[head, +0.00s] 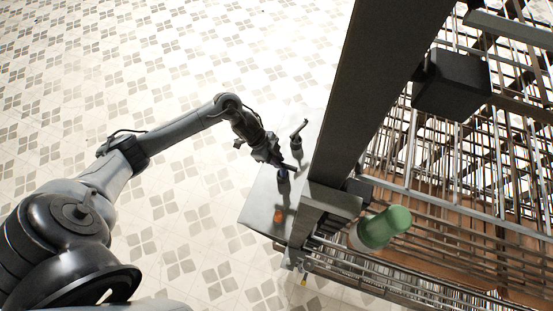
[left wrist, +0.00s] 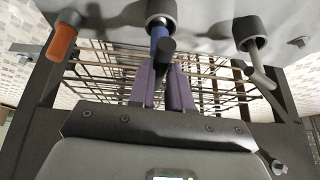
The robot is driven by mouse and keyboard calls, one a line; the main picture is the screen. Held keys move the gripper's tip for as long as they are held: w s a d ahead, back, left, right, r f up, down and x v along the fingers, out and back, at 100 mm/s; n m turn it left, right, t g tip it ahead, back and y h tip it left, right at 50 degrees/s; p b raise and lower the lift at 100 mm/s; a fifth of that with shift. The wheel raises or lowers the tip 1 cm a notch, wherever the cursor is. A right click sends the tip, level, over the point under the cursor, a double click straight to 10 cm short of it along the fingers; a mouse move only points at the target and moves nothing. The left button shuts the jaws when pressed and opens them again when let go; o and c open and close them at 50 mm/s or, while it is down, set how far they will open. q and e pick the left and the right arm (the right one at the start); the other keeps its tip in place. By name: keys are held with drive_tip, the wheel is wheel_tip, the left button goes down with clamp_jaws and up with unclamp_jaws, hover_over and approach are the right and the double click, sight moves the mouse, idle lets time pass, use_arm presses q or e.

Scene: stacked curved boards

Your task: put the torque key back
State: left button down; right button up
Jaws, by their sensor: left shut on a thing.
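My left gripper (head: 280,165) is over the grey shelf plate (head: 257,205) in the head view. In the left wrist view its two purplish fingers (left wrist: 164,80) are shut on a blue tool with a black end (left wrist: 159,34), which looks like the torque key. The blue part is at the middle dark ring holder (left wrist: 161,8); how deep it sits in the ring I cannot tell. In the head view the blue part (head: 283,175) shows just under the fingertips, above the plate. My right gripper is in neither view.
An orange-handled tool (head: 278,216) and a grey bent-handled tool (head: 298,132) stand at the plate on either side. A thick dark beam (head: 365,90) rises just right of the plate, with wire racks and a green-topped cylinder (head: 384,226) beyond. Left of the plate is open floor.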

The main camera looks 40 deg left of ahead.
use_arm(q)
drive_tip(key=shift+f, duration=0.25)
drive_tip(key=c, duration=1.1)
unclamp_jaws()
drive_tip(key=shift+o, duration=0.2)
drive_tip(key=b+v, duration=0.1)
drive_tip(key=v, duration=1.1)
drive_tip(key=shift+a, duration=0.2)
